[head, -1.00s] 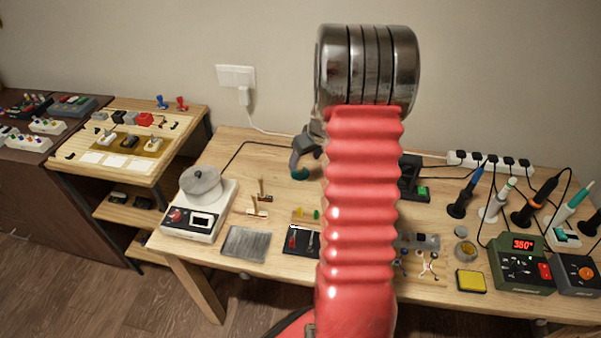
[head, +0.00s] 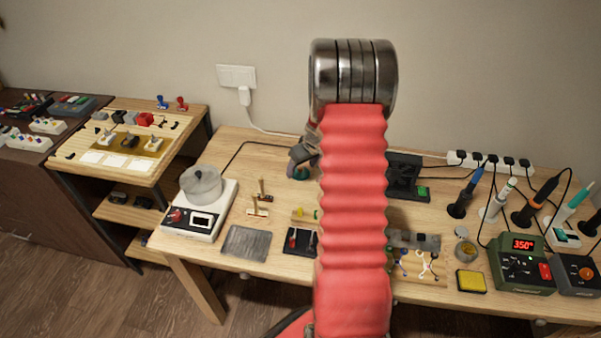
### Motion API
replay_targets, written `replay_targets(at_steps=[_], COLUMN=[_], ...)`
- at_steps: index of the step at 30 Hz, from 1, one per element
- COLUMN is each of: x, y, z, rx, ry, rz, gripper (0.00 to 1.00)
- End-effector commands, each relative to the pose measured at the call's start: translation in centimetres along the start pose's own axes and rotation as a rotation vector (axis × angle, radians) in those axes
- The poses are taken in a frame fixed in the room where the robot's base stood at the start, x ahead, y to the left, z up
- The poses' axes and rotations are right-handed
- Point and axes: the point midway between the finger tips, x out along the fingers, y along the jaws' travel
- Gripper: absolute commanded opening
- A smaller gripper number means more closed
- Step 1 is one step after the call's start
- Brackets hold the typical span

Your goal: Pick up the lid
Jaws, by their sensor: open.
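A small round metal disc (head: 461,232), which may also be a lid, lies behind an open-looking tin (head: 466,250) at the right. My gripper (head: 299,168) is partly hidden behind my red arm, over the back middle of the table. It is open, to the right of the pot and apart from it. A teal object shows at its tips; whether they touch is unclear.
The hot plate (head: 203,222) has a red knob and display. A grey mat (head: 246,242), small brushes (head: 258,207) and a black tray (head: 300,241) lie nearby. Soldering irons (head: 468,195) and a green station (head: 523,264) crowd the right. My arm hides the table's middle.

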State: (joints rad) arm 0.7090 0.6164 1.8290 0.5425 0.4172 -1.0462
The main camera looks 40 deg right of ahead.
Motion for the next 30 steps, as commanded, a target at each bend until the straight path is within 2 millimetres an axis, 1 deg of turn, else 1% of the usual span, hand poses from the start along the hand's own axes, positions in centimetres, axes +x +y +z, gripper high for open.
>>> replay_targets(at_steps=[1, 5, 20, 23, 30], x=[0.52, 1.01, 0.99, 0.98, 0.98], y=[-0.01, 0.04, 0.07, 0.07, 0.08], z=[0.02, 0.0, 0.02, 0.02, 0.03], rx=[0.001, 0.001, 0.002, 0.002, 0.002], ry=[-0.001, 0.001, 0.001, 0.0, 0.0], rz=[0.0, 0.001, 0.001, 0.001, 0.001], gripper=[0.66, 0.66, 0.66, 0.61, 0.44])
